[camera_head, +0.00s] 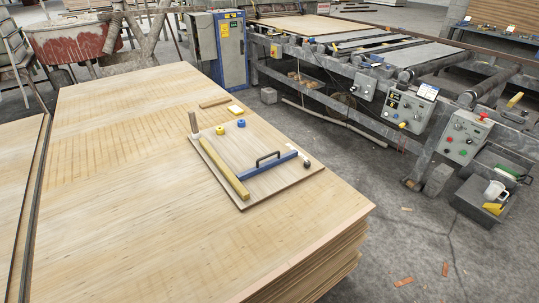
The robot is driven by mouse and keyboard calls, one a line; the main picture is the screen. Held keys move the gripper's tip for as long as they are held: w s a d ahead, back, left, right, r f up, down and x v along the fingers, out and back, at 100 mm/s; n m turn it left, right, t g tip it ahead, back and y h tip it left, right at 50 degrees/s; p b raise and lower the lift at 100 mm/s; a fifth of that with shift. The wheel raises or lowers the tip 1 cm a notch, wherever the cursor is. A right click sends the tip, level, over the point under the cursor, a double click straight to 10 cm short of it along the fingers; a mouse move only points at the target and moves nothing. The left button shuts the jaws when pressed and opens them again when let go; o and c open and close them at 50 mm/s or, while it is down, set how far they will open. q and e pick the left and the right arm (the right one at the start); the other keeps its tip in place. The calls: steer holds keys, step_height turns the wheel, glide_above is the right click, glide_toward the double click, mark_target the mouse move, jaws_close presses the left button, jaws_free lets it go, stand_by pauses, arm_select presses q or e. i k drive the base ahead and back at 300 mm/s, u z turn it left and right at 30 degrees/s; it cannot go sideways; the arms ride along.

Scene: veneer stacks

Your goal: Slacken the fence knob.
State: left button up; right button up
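A flat wooden board (215,158) lies on the large veneer stack. A long yellow bar (223,172), perhaps the fence, lies along its left side. A blue bar (268,166) with a black handle (267,158) crosses the board at an angle from near the yellow bar's lower end. A small yellow round piece (220,130) and a blue round piece (241,123) sit near the board's far edge. I cannot tell which round piece is the fence knob, or whether it is tight. Neither of my grippers is in view.
A wooden piece (193,123) stands upright at the board's far left corner. The veneer stack (120,200) is otherwise clear. Machinery with a control box (408,110) stands behind, across the floor.

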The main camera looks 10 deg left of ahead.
mark_target(307, 164)
steer(key=z, duration=1.9)
steer(key=i, duration=2.1)
steer(key=u, duration=3.95)
steer(key=i, duration=0.5)
steer(key=z, duration=0.05)
